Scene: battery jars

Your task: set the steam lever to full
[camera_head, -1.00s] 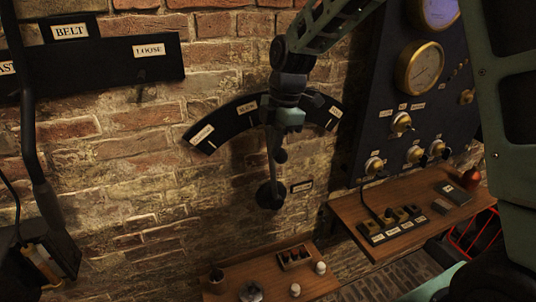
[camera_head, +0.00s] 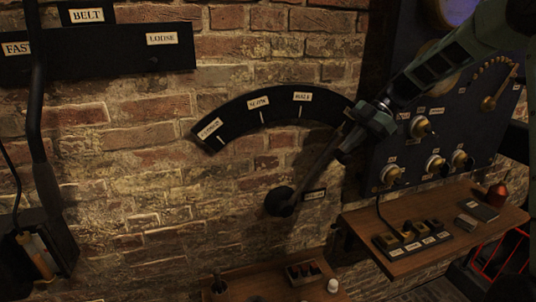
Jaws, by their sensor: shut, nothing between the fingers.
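The steam lever (camera_head: 312,172) is a dark rod on a round black pivot (camera_head: 279,201) on the brick wall. It leans up and to the right. Behind it is a black curved scale (camera_head: 234,121) with white labels; one reads SLOW (camera_head: 258,102), another appears to read HALF (camera_head: 303,97). The lever points at the scale's right end, past the HALF label. The label at that end is hidden behind my arm. My gripper (camera_head: 343,154) is shut with nothing in it, at the lever's upper part. It hides the lever's top, and I cannot tell whether they touch.
A dark gauge panel (camera_head: 405,165) with knobs stands at the right behind my arm. Below it is a wooden shelf (camera_head: 365,222) with a switch block (camera_head: 412,239). A BELT board (camera_head: 110,50) and its long dark lever (camera_head: 33,110) are at the left.

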